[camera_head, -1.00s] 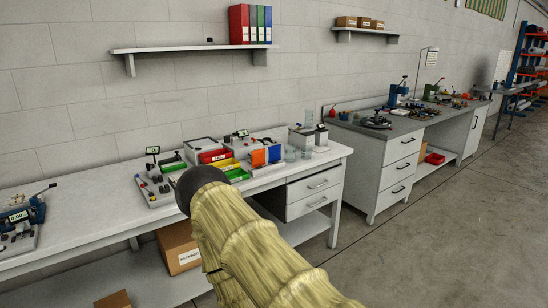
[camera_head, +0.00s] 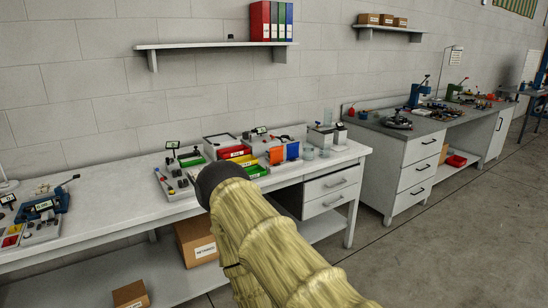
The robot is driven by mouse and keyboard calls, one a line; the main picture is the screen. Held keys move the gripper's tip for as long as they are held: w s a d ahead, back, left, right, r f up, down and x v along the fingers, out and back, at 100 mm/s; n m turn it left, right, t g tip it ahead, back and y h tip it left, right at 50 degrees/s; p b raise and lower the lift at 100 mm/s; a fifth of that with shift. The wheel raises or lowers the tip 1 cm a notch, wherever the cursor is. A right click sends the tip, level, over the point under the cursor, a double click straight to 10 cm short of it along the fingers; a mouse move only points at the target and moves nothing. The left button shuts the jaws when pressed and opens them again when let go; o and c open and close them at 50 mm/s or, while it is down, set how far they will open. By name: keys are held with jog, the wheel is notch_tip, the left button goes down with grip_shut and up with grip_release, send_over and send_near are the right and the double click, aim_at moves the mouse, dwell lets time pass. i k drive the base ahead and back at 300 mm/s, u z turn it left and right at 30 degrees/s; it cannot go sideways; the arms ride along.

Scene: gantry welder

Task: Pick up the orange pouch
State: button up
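A small orange item (camera_head: 277,156), which may be the pouch, stands on the white workbench (camera_head: 110,205) among bins, in front of a light grey box. It is too small to tell its exact shape. My arm in a pale yellow ribbed sleeve reaches up from the bottom of the picture and ends in a dark rounded part near the bench's front edge, left of and nearer than the orange item. No gripper fingers show.
Red (camera_head: 232,153), yellow and green bins and a blue item (camera_head: 293,150) crowd around the orange one. A tool tray (camera_head: 173,184) lies to the left. A blue press (camera_head: 50,203) stands further left, with bare benchtop between. Open floor lies at the right.

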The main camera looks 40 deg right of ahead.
aim_at(276, 156)
jog(key=z, duration=0.75)
jog(key=i, duration=0.8)
jog(key=z, duration=0.7)
jog(key=i, duration=0.8)
jog(key=u, duration=0.2)
